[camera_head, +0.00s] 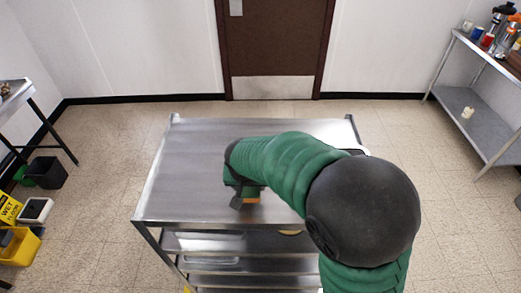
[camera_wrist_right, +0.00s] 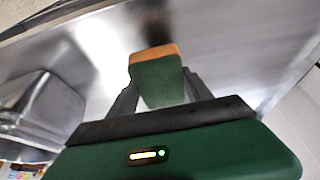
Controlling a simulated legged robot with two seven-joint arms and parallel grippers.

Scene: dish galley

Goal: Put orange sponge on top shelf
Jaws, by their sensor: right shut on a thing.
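The orange sponge (camera_head: 250,200) shows as a small orange patch in my right gripper (camera_head: 245,203) in the head view. In the right wrist view the sponge (camera_wrist_right: 157,82) has an orange edge and a dark green face, and sits between the two fingers, which are shut on it. My right arm hides the shelf's right part. My left gripper is not in view.
Lower shelves (camera_head: 215,243) of the cart show below its front edge. A side rack (camera_head: 485,115) with cups and bottles stands at the right. A yellow bucket (camera_head: 20,247) and dark bins (camera_head: 47,172) are on the floor at left. A brown door (camera_head: 275,40) is behind.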

